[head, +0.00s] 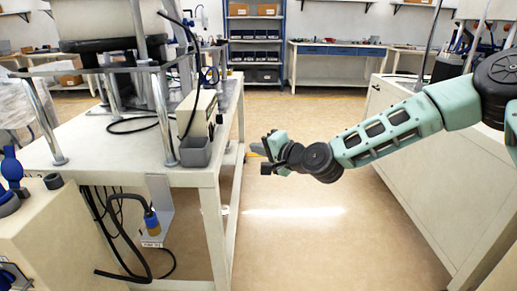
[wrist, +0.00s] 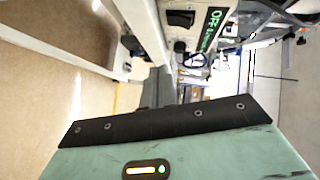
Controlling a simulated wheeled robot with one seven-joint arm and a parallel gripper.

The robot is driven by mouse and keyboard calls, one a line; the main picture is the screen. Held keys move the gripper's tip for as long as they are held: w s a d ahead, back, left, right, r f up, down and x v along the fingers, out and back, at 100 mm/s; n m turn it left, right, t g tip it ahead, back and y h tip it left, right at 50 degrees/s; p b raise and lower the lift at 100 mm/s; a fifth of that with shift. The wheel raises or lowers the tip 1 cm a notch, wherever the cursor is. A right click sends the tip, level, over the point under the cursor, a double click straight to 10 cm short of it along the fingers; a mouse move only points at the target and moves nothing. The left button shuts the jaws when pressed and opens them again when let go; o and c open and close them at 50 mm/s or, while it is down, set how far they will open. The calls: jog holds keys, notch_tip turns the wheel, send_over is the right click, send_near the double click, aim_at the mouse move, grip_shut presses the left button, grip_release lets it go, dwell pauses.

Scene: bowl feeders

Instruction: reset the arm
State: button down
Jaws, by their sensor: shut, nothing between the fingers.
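My arm reaches in from the right in the head view, over the open floor between two benches. My gripper (head: 268,150) is at its left end, close to the right side of the left bench (head: 205,178). It is shut with nothing between its fingers. In the wrist view the gripper body fills the bottom, and the dark fingers (wrist: 158,88) point up the picture. I see no object in contact with the fingers.
A white cabinet (head: 400,165) stands on the right under my arm. Blue-framed shelves (head: 255,45) and a workbench (head: 335,62) stand at the back. The floor (head: 310,220) between is clear.

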jog(key=s+a+f+n+g+h, duration=0.15)
jog(key=s+n+g, duration=0.25)
jog(key=s, duration=0.5)
jog(key=s+a+f+n+g+h, duration=0.1)
jog(key=s+a+f+n+g, duration=0.15)
jog(key=s+n, duration=0.45)
jog(key=s+d+r+n+g+h, duration=0.1)
jog(key=s+d+r+g+h, duration=0.1)
jog(key=s+d, duration=0.55)
jog(key=s+d+r+n+g+h, duration=0.1)
jog(key=s+d+n+h, duration=0.2)
jog(key=s, duration=0.7)
jog(key=s+d+r+g+h, duration=0.2)
jog(key=s+d, duration=0.4)
jog(key=s, duration=0.2)
notch_tip(320, 180, up, 18)
jog(key=p, duration=1.8)
jog(key=c, duration=2.1)
grip_release()
jog(key=shift+w, duration=0.1)
jog(key=shift+c, duration=0.2)
